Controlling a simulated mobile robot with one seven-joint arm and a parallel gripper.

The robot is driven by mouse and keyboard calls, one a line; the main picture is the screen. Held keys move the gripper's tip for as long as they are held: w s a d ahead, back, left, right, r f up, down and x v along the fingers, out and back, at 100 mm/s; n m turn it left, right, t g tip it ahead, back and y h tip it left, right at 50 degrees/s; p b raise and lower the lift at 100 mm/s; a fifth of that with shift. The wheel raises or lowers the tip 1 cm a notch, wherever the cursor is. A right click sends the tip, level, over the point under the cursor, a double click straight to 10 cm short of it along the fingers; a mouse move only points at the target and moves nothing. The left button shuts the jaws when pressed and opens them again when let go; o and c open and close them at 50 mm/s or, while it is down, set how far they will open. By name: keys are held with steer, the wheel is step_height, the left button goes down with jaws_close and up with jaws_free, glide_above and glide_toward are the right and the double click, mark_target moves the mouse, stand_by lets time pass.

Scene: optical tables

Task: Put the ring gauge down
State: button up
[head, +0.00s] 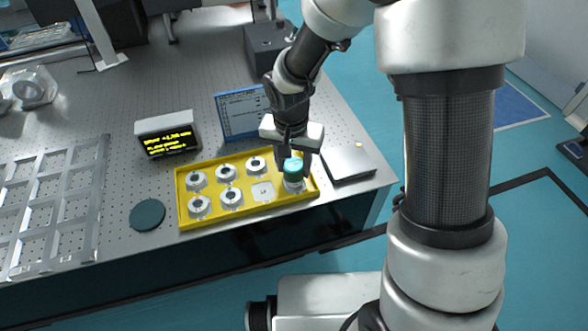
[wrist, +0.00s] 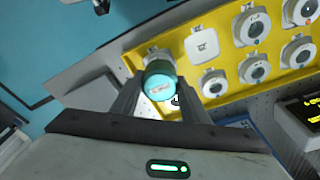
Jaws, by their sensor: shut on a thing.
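My gripper (head: 294,158) is shut on a teal-topped round piece (head: 293,167), which I take to be the ring gauge, at the right end of the yellow tray (head: 243,220). In the wrist view the teal piece (wrist: 160,86) sits between the two fingers (wrist: 160,96). A silver part shows just below the teal top; I cannot tell whether it belongs to the held piece or sits in the tray. Several silver rings with dark centres (head: 231,198) stand in the tray in two rows. A pale square plate (head: 262,191) lies in the front row, left of my gripper.
A dark teal disc (head: 148,214) lies left of the tray. A small display with yellow text (head: 167,137) and a blue-framed panel (head: 241,114) stand behind. A flat silver plate (head: 347,162) lies right of the tray. A metal grid rack (head: 55,205) is far left.

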steer(key=shift+f, duration=0.7)
steer(key=shift+f, duration=0.2)
steer(key=o, duration=1.3)
steer(key=shift+o, duration=0.2)
